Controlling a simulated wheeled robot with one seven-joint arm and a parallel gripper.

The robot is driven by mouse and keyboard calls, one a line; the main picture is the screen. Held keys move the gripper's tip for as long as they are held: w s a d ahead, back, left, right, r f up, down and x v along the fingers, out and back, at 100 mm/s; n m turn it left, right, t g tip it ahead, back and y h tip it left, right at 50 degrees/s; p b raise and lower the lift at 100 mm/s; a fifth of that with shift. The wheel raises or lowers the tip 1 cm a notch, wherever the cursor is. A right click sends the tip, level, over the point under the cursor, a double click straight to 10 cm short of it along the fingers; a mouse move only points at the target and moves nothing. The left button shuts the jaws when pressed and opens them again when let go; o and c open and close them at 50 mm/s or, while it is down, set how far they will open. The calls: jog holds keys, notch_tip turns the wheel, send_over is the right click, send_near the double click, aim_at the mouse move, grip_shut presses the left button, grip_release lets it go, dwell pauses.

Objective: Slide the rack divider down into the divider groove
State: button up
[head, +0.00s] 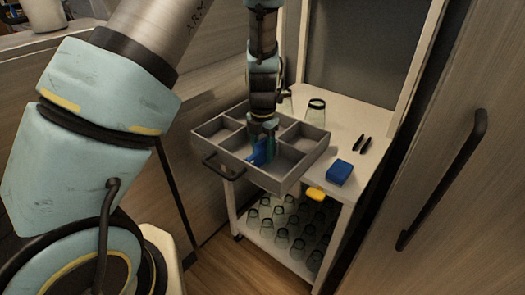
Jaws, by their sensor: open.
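A grey compartment tray (285,188) with a dark handle sits on the pale cart. A small blue upright piece (259,157), which looks like the rack divider, stands inside the tray's front compartment area. My gripper (264,138) points down into the tray, with its greenish fingers at the top of the blue piece. The fingers are open; whether they touch the piece cannot be told. The divider groove cannot be made out, and the arm hides part of the tray's middle. I cannot tell how deep the blue piece sits.
A blue block (339,172), two dark slim items (362,145) and a clear glass (316,111) stand or lie on the cart top right of the tray. A yellow item (316,194) is at its front edge. Several glasses (282,238) fill the lower shelf. A cabinet door handle (443,180) juts out right.

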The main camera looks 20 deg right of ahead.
notch_tip(320, 180, up, 11)
jog(key=shift+f+b, duration=0.1)
jog(key=shift+b, duration=0.5)
jog(key=shift+a, duration=0.1)
jog(key=s+a+r+m, duration=0.1)
jog(key=s+a+m, duration=0.1)
jog(key=a+m, duration=1)
jog(key=s+a+r+m+t, duration=0.1)
jog(key=s+a+r+m, duration=0.1)
jog(key=a+m, duration=1.1)
jog(key=a, duration=0.5)
jog(key=shift+a+t, duration=0.15)
jog(key=shift+t, duration=0.15)
